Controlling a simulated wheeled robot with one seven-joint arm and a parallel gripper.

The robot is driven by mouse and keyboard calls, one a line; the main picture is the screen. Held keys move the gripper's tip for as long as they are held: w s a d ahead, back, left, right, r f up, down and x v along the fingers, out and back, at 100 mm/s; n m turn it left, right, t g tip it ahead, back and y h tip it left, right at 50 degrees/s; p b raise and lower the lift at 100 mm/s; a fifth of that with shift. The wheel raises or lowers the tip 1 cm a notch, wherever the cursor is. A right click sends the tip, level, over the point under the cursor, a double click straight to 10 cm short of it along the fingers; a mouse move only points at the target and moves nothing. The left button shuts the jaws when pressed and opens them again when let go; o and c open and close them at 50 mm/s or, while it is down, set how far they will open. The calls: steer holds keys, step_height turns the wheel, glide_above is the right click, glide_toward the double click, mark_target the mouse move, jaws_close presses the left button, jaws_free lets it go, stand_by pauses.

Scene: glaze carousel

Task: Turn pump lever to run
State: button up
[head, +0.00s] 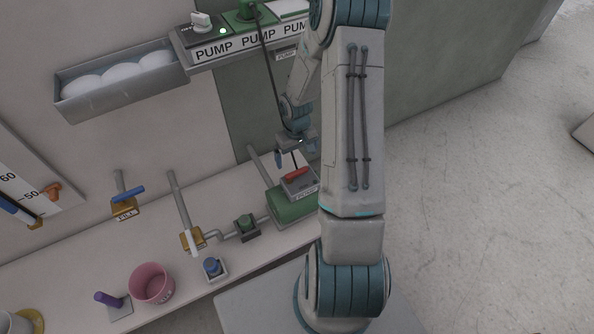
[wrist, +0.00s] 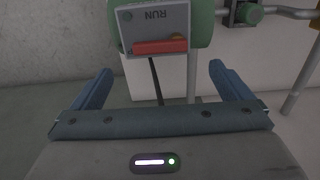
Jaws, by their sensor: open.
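The pump lever is a red bar on a grey box on top of a green pump body (head: 291,207). In the head view the red lever (head: 297,174) lies just below my gripper (head: 293,150). In the wrist view the red lever (wrist: 160,47) lies across the lower part of the grey plate (wrist: 155,22), marked RUN, which reads upside down. My gripper (wrist: 160,80) is open and empty, its blue fingers spread wide, with the lever beyond them and not touched. A thin dark rod (wrist: 156,80) runs below the plate between the fingers.
A shelf with panels marked PUMP (head: 240,48) and a grey bin (head: 120,82) of white round things are on the wall. On the bench are a yellow valve with a white handle (head: 192,241), a green knob (head: 245,224), a blue knob (head: 211,267) and a pink cup (head: 152,283).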

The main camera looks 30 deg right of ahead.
mark_target(297, 172)
step_height(297, 172, down, 8)
steer(key=shift+r+b, duration=0.1)
steer(key=shift+b, duration=0.7)
steer(key=c, duration=1.4)
steer(key=shift+s+m, duration=0.1)
steer(key=shift+m, duration=0.3)
steer(key=m, duration=0.3)
steer(key=s+m+b, duration=0.1)
steer(key=m, duration=0.1)
steer(key=shift+s+a+m, duration=0.15)
steer(key=shift+m, duration=0.25)
steer(key=m, duration=0.3)
steer(key=s+a+m, duration=0.1)
steer(key=m, duration=0.1)
steer(key=shift+b, duration=0.3)
steer(key=shift+m, duration=0.3)
steer(key=o, duration=1.4)
